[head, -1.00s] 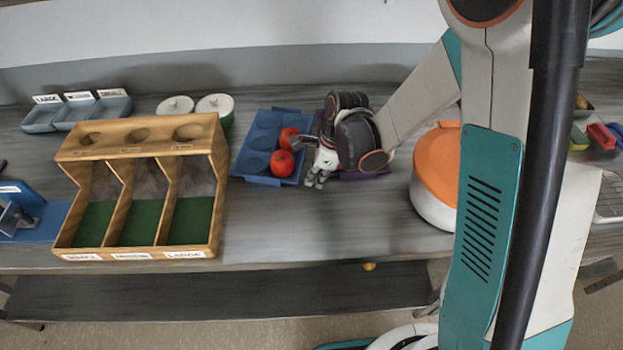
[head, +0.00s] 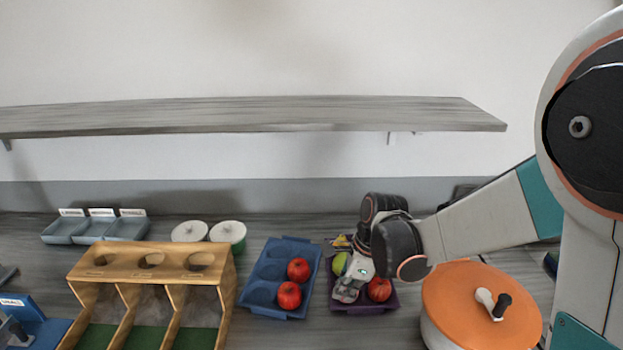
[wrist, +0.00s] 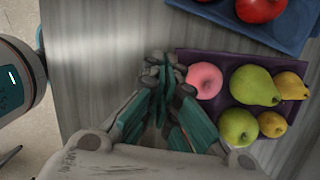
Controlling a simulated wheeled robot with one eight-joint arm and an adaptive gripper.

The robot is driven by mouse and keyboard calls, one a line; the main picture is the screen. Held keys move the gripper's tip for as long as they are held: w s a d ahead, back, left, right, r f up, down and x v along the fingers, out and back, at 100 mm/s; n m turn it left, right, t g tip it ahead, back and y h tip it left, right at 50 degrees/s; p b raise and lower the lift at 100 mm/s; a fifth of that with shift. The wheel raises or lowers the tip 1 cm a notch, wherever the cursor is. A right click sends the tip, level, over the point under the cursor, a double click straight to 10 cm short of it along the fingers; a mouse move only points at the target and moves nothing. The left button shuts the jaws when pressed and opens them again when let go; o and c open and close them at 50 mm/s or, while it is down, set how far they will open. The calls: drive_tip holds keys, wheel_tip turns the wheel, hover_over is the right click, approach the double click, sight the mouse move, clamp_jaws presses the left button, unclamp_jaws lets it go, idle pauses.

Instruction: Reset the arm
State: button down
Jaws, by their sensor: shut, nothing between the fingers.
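My gripper (wrist: 160,75) is shut and empty in the wrist view. Its fingertips are above the table beside the purple tray (wrist: 219,115), close to a pinkish-red apple (wrist: 204,80). I cannot tell whether they touch it. In the head view my gripper (head: 346,289) is over the left part of the purple tray (head: 362,309) and hides some of its fruit. My arm reaches in from the right, bent down at the wrist.
The blue tray (head: 258,294) with two red apples (head: 289,295) lies left of the purple tray. An orange-lidded pot (head: 450,290) stands to the right. A wooden sorter (head: 150,250) and lidded jars (head: 228,232) are left. A shelf (head: 250,115) hangs above.

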drive_tip(key=s+d+r+n+t+h+b, duration=0.1)
drive_tip(key=s+d+r+n+t+b, duration=0.1)
drive_tip(key=s+n, duration=0.6)
drive_tip(key=s+d+r+n+t+h+b, duration=0.1)
drive_tip(key=s+d+r+n+t+b, duration=0.2)
drive_tip(key=s+d+r+n, duration=0.4)
drive_tip(key=shift+s+d+r+n+t+h, duration=0.15)
drive_tip(key=shift+s+r+n+t+h, duration=0.45)
drive_tip(key=shift+n, duration=1.9)
drive_tip(key=shift+w, duration=0.15)
